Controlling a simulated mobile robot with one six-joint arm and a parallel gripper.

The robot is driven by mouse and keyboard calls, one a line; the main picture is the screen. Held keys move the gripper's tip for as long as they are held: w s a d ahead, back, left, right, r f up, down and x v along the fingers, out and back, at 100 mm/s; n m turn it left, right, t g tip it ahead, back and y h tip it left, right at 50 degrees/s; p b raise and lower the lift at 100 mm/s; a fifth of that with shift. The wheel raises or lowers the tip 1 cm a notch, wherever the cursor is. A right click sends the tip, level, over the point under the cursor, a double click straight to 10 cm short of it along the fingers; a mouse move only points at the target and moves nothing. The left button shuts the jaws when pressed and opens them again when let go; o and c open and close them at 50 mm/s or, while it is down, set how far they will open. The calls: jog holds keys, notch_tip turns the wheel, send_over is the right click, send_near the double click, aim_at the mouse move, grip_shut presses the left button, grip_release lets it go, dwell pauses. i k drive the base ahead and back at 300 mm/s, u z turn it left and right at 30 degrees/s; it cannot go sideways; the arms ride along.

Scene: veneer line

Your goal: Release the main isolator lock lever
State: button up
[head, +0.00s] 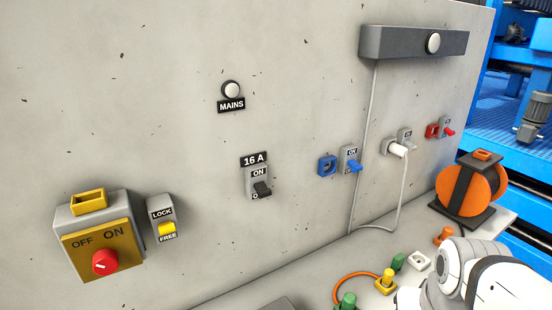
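The main isolator (72,215) is a grey box on the wall at the lower left, with a yellow front marked OFF and ON. It has a red rotary knob (105,262) and a yellow block on top. Just right of it is a small grey lock plate (153,226), marked LOCK above and FREE below. Its yellow lock lever (167,229) sits low on the plate, just above the FREE label. I cannot tell for sure whether it is fully at FREE. My gripper is not in view; white arm links show at the lower right, well away from the lever.
A 16 A switch (258,181) and a MAINS lamp (231,89) are on the wall. Blue, white and red sockets run along it to the right. An orange cable reel (470,190) and several coloured plugs stand on the ledge. The wall around the isolator is clear.

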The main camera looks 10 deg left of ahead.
aim_at(167, 228)
jog(key=u, duration=0.75)
jog(key=k, duration=0.85)
jog(key=u, duration=0.75)
jog(key=i, duration=1)
